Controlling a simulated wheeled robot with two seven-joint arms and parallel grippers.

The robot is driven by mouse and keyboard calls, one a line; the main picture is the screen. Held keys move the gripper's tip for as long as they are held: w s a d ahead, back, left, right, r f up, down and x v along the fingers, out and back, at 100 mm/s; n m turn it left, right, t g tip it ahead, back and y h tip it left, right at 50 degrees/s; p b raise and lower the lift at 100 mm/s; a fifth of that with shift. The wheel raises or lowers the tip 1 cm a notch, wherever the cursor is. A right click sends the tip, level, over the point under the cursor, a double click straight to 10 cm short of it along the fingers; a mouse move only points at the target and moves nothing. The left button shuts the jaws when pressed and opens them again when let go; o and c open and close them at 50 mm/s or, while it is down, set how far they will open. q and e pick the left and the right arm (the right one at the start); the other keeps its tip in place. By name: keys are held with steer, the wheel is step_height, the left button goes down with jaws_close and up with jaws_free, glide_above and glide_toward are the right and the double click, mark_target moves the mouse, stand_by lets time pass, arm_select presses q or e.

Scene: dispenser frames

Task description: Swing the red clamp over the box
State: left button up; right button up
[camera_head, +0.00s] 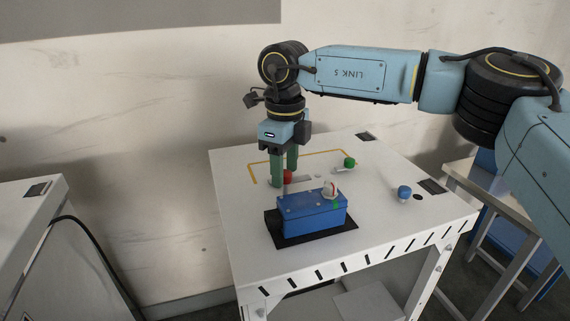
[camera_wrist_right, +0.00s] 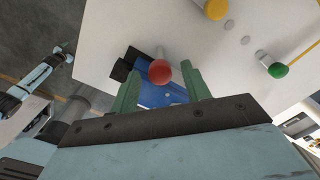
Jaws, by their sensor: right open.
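The red clamp shows as a round red knob (camera_head: 288,176) at the back left of the blue box (camera_head: 312,217). The box sits on a black mat (camera_head: 283,242) on the white table. My right gripper (camera_head: 284,178) points down over the knob, its green fingers open. In the right wrist view the red knob (camera_wrist_right: 160,72) on its pale stem lies between the two fingertips (camera_wrist_right: 164,76), with visible gaps to both. In the head view the near finger partly hides the clamp. My left gripper is out of view.
On the table stand a green knob (camera_head: 349,162), a blue knob (camera_head: 404,192), and a white and red piece (camera_head: 330,190) at the box's top. A yellow knob (camera_wrist_right: 215,9) shows in the wrist view. The table's front right is clear.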

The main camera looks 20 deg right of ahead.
steer(key=c, duration=1)
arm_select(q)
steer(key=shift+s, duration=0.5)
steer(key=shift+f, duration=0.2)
arm_select(e)
steer(key=shift+m, duration=0.3)
steer(key=m+b, duration=0.2)
steer(key=m, duration=0.1)
steer(key=shift+f, duration=0.1)
steer(key=m+b, duration=0.1)
steer(key=m, duration=0.4)
steer(key=shift+b, duration=0.4)
steer(key=m+b, duration=0.1)
steer(key=m, duration=0.3)
steer(key=shift+m, duration=0.3)
arm_select(q)
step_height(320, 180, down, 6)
steer(key=b, duration=0.1)
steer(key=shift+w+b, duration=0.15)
steer(key=shift+b, duration=0.25)
arm_select(e)
steer(key=m, duration=0.4)
steer(key=shift+m, duration=0.3)
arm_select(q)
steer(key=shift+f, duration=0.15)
